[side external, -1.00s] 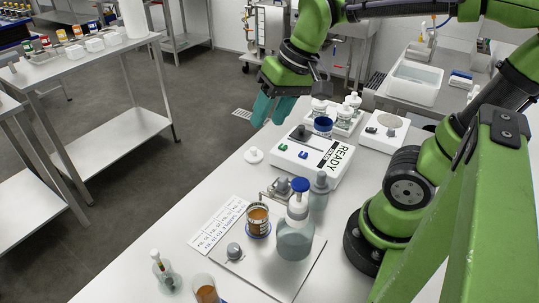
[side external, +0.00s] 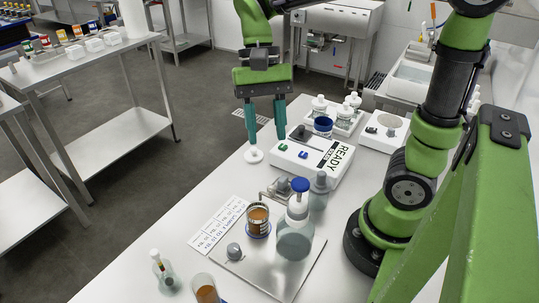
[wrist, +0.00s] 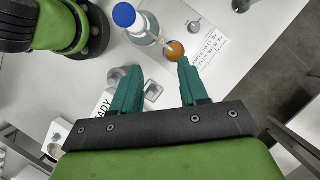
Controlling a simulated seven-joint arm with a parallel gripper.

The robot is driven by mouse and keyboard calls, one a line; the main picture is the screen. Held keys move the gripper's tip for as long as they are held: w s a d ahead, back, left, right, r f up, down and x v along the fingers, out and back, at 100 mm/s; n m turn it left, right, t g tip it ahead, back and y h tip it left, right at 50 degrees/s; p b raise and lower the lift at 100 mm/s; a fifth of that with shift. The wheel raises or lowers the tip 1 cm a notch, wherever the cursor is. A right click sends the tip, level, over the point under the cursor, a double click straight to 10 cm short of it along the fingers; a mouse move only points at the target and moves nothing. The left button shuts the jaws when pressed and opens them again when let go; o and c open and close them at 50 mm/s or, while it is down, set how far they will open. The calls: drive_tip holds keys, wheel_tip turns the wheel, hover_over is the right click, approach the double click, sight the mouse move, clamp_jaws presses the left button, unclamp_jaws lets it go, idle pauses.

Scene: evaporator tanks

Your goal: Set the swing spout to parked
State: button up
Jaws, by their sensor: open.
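A clear bottle (side external: 296,238) with a white dispenser head and blue cap (side external: 300,184) stands on a grey plate (side external: 285,280). In the wrist view the blue cap (wrist: 124,15) is at the top, and a thin pale spout (wrist: 160,40) runs from the head toward an amber-filled cup (wrist: 174,50). In the wrist view my fingertips (wrist: 157,68) are spread.
A white instrument marked READY (side external: 312,158) stands right of my gripper. A small metal fixture (side external: 278,190) stands behind the bottle. A written sheet (side external: 217,224), flask (side external: 164,272) and brown-filled glass (side external: 206,290) are left.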

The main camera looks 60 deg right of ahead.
sight(272, 187)
drive_tip(key=x, duration=1)
clamp_jaws()
